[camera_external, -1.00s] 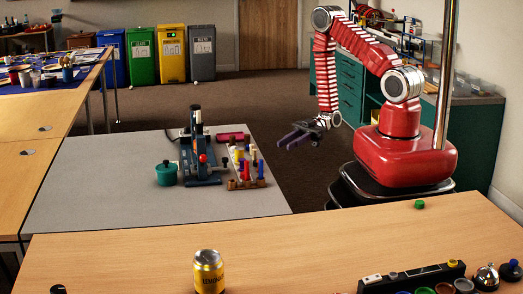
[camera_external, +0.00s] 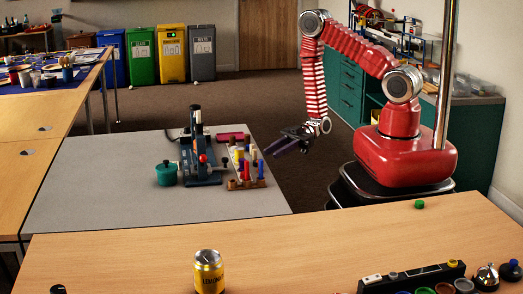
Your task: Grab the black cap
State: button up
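My gripper (camera_external: 279,146) has dark fingers and hangs in the air past the right edge of the grey table top. Its two fingers look parted, with nothing visible between them. A small black object (camera_external: 58,289) that may be the black cap is at the bottom left of the wooden table, cut off by the picture's edge. Another dark, rounded piece (camera_external: 510,271) stands at the far right beside a bell; I cannot tell which is the cap. My gripper is far from both.
A yellow can (camera_external: 208,271) stands on the front wooden table (camera_external: 300,245), with a green cap (camera_external: 419,204) near its back edge. A dark rack (camera_external: 412,275) is at the right. The grey table (camera_external: 90,205) holds a teal pot (camera_external: 166,174), a press and a peg board.

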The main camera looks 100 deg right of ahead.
jog(key=shift+x, duration=0.85)
jog(key=shift+x, duration=2.6)
jog(key=shift+s+a+r, duration=0.1)
jog(key=shift+c, duration=0.5)
grip_shut()
